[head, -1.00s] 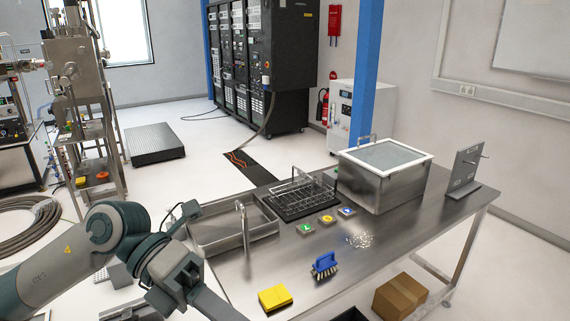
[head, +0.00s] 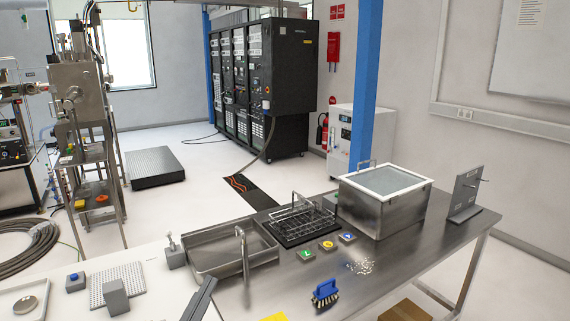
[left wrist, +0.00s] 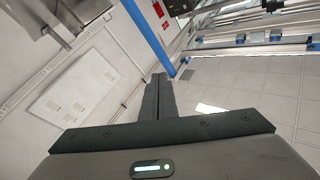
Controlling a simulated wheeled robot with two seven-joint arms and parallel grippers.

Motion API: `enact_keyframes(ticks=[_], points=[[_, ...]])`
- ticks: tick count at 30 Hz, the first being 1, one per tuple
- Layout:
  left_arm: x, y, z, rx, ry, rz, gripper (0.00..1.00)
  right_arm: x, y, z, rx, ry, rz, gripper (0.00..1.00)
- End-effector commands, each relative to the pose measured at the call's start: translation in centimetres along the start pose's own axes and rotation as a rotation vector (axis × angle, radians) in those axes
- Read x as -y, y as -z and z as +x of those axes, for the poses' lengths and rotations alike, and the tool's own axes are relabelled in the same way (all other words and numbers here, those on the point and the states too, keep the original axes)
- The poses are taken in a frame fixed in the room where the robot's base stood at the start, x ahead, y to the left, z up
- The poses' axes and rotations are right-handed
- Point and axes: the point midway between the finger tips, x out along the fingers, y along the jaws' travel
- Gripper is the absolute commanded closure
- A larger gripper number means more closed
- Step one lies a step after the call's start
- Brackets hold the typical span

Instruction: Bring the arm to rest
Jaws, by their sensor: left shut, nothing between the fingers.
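My left gripper (head: 208,287) shows only as dark fingers at the bottom edge of the head view, over the gap between the white table and the steel bench. The rest of the left arm is out of the picture. In the left wrist view its two dark fingers (left wrist: 158,97) lie together, shut and empty, pointing up the picture towards a blue post, wall and ceiling. No object touches them. My right gripper is in neither view.
A white table (head: 60,268) at lower left carries a perforated plate (head: 118,285).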

Motion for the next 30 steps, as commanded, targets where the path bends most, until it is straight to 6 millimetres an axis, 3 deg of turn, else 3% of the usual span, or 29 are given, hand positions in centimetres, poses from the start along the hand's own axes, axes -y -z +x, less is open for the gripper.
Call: enact_keyframes(ticks=[1, 6, 13, 16, 21, 30], points=[[-0.2, -3.1, -1.4, 0.110, 0.012, -0.033, 1.00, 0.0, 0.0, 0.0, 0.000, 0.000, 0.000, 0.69], [-1.5, -12.1, -7.1, 0.461, 0.025, -0.114, 1.00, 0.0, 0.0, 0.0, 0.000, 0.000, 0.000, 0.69], [-4.8, -20.8, -18.2, 0.902, -0.015, -0.208, 1.00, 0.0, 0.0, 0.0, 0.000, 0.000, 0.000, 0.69], [-6.4, -23.0, -23.0, 1.062, -0.045, -0.240, 1.00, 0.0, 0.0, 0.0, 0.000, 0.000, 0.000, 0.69], [-8.4, -24.6, -29.4, 1.258, -0.093, -0.281, 1.00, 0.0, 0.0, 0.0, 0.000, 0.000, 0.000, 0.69], [-10.9, -25.1, -37.7, 1.495, -0.170, -0.334, 1.00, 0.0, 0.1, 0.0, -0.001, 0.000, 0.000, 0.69]])
